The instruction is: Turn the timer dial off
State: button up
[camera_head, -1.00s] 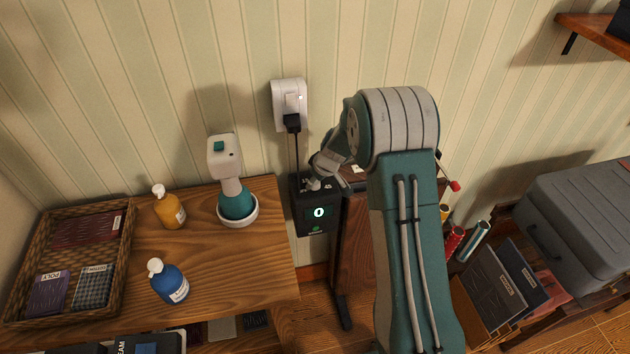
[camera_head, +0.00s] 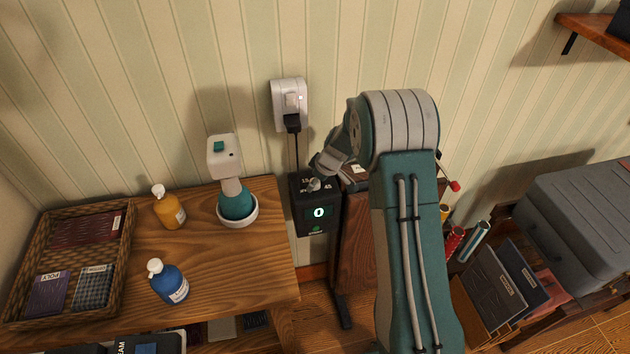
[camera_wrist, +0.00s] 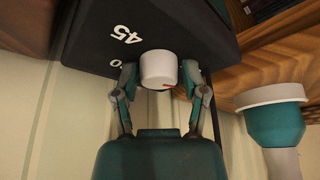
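The timer is a black box (camera_head: 310,229) against the wall, with a lit round green-white mark on its front and white numbers on top. Its dial is a white round knob (camera_wrist: 158,67) with an orange mark at its lower edge, in the wrist view. My gripper (camera_wrist: 159,82) has one finger on each side of the dial, and the tips appear to touch its sides. In the head view my gripper (camera_head: 314,184) is over the timer's top. The number 45 shows left of the dial in the wrist view. Part of the scale is hidden.
A white wall outlet (camera_head: 289,98) with a black plug and cord is above the timer. A wooden table (camera_head: 225,265) at left holds a teal-and-white device (camera_head: 237,200), an orange bottle (camera_head: 169,208), a blue bottle (camera_head: 168,282) and a basket (camera_head: 123,250). A grey case (camera_head: 585,215) is right.

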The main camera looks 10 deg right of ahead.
jog(key=shift+r, duration=0.2)
jog(key=shift+d+r, duration=0.15)
jog(key=shift+r, duration=0.2)
jog(key=v, duration=1.1)
jog(key=shift+s, duration=0.1)
